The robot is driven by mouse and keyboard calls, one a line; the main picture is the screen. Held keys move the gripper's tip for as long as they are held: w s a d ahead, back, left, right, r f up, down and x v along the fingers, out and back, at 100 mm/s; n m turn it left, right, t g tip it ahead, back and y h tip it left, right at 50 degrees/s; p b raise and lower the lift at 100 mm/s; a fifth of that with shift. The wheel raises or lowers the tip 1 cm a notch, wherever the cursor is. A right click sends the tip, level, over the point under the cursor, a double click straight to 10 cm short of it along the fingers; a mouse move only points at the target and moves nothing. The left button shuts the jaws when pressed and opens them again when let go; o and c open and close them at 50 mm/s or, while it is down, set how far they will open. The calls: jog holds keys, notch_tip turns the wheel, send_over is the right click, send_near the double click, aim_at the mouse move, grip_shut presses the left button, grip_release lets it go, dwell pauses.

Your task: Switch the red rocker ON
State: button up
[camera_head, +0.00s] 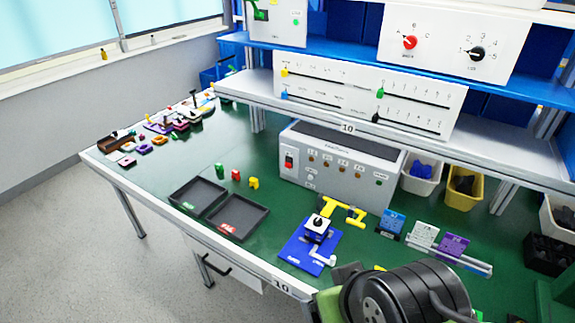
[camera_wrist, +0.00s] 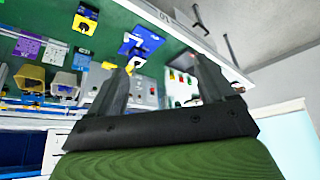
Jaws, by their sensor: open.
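In the wrist view, part of the grey box (camera_wrist: 146,92) shows between the fingers, and I cannot make out the rocker there. My gripper (camera_wrist: 163,64) is open and empty, its two dark fingers well apart. It is away from the box and touches nothing I can see. In the head view my dark arm covers the lower right.
Two black trays (camera_head: 238,216) and small coloured blocks (camera_head: 236,175) lie left of the box. A blue base with a rotary knob (camera_head: 317,228) and a yellow bracket (camera_head: 343,211) stand in front. A shelf with slider panels (camera_head: 365,95) overhangs behind the box.

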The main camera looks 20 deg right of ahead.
grip_shut()
dwell(1.4)
